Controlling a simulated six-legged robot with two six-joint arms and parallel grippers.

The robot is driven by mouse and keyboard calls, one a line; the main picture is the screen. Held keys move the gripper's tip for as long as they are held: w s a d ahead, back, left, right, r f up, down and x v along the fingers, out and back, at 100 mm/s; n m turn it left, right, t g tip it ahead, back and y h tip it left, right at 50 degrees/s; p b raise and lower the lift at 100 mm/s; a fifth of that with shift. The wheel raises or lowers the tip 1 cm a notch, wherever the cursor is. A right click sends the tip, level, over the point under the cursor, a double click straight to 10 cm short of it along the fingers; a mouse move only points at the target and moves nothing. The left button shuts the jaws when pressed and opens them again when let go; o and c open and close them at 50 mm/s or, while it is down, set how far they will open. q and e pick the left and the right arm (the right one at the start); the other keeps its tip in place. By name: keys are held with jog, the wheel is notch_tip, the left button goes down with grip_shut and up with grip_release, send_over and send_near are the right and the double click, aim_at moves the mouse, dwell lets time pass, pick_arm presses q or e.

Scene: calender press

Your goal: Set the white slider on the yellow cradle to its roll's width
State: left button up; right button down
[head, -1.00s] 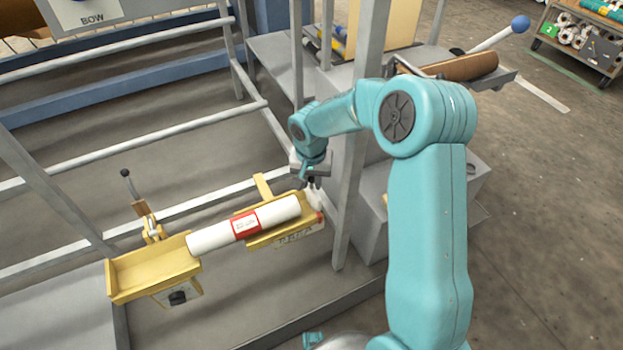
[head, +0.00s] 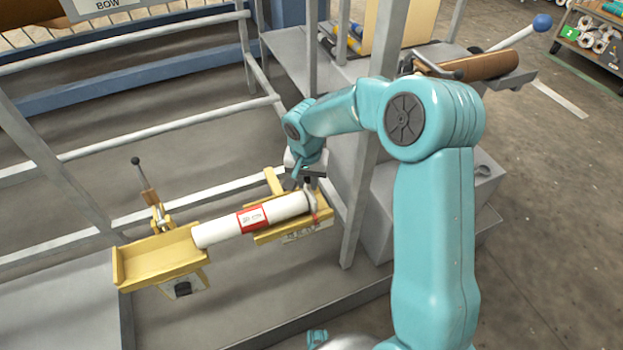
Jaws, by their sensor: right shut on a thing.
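The yellow cradle (head: 160,256) has a left trough and a right trough, and the white roll (head: 222,230) with a red label (head: 252,218) lies across them. The white slider (head: 313,206), with a small red mark at its lower edge, stands on the right trough at the roll's right end. It is close against that end; I cannot tell whether they touch. My right gripper (head: 309,188) reaches down from above and is shut on the slider, its fingers partly hiding it. The scale plate (head: 305,234) under the right trough is too small to read. My left gripper is not in view.
A lever with a dark knob (head: 137,161) stands behind the left trough. Grey rails run behind the cradle, and a grey upright post (head: 365,190) stands just right of it. A brown roll (head: 480,67) lies on a bench at the upper right. Open floor lies further right.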

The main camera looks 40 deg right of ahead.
jog(key=shift+w+a, duration=0.1)
jog(key=shift+a, duration=0.1)
dwell(0.3)
jog(key=shift+w+a+b, duration=0.3)
jog(key=shift+a, duration=0.6)
jog(key=shift+w+a+b, duration=0.25)
jog(key=shift+a, duration=0.7)
jog(key=shift+w+a+b, duration=0.2)
jog(key=shift+w+a, duration=0.05)
jog(key=shift+a, duration=0.45)
jog(key=shift+w+a+b, duration=0.15)
jog(key=shift+w+a, duration=0.1)
jog(key=shift+a, duration=0.4)
jog(key=c, duration=0.9)
grip_release()
jog(key=shift+r, duration=0.1)
